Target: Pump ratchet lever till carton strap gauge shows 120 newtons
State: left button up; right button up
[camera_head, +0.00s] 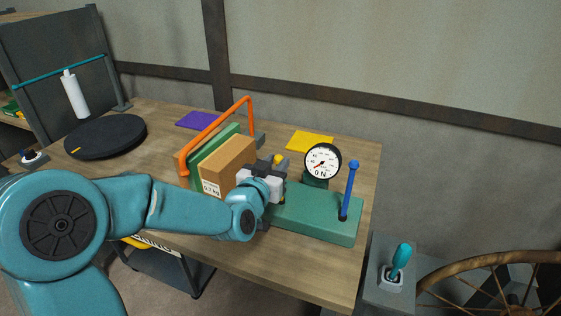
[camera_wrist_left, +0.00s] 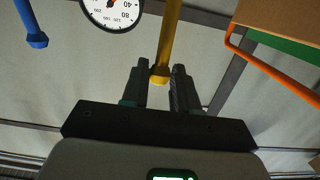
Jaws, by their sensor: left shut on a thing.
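A blue lever (camera_head: 350,190) stands upright at the base's right. A yellow lever (camera_wrist_left: 168,45) lies between the fingers of my left gripper (camera_wrist_left: 160,82), which is shut on its knobbed end. In the head view my gripper (camera_head: 272,165) hides most of this lever.
An orange bar frame (camera_head: 215,128) rises beside the carton. A yellow pad (camera_head: 309,140) and a purple pad (camera_head: 198,120) lie behind. A black turntable (camera_head: 105,137) is at left. A teal-handled stick (camera_head: 401,258) and a spoked wheel (camera_head: 500,285) stand right of the table.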

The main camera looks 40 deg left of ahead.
pick_arm(q)
jog(key=shift+s+d+f, duration=0.15)
jog(key=shift+s, duration=0.5)
jog(key=s, duration=0.1)
jog(key=s+b, duration=0.1)
jog(key=s+f+b, duration=0.1)
jog(key=shift+d, duration=0.4)
jog(key=shift+r, duration=0.1)
